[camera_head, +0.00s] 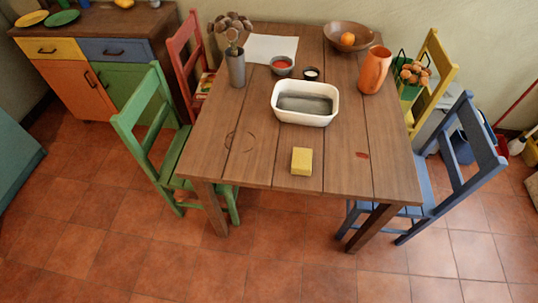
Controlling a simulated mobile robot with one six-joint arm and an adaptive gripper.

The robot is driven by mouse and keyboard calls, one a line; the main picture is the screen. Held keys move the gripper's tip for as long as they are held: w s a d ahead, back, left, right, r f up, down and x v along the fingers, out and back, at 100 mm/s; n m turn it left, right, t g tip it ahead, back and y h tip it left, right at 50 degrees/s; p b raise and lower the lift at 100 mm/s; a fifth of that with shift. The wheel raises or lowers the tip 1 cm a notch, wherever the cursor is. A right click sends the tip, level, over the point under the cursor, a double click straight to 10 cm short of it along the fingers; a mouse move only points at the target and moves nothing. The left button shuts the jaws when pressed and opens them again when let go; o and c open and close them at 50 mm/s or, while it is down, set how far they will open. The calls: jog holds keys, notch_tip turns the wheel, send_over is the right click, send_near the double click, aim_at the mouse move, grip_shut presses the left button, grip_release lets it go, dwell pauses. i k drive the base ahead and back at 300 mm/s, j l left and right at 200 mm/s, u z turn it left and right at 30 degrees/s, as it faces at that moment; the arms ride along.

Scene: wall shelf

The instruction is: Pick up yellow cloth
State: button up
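A small yellow block-like piece (302,161), which looks like a folded cloth or a sponge, lies on the wooden table (260,170) near its front edge. Nothing touches it and its top is uncovered. My gripper and arm do not show in this view.
Behind the yellow piece stands a white basin (305,117) with grey contents. An orange pitcher (375,70), a vase (236,68), small bowls and a fruit bowl (348,36) stand farther back. Green (150,135) and blue chairs (465,170) flank the table. The tiled floor in front is clear.

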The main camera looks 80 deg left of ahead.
aim_at(302, 160)
jog(key=u, duration=2.5)
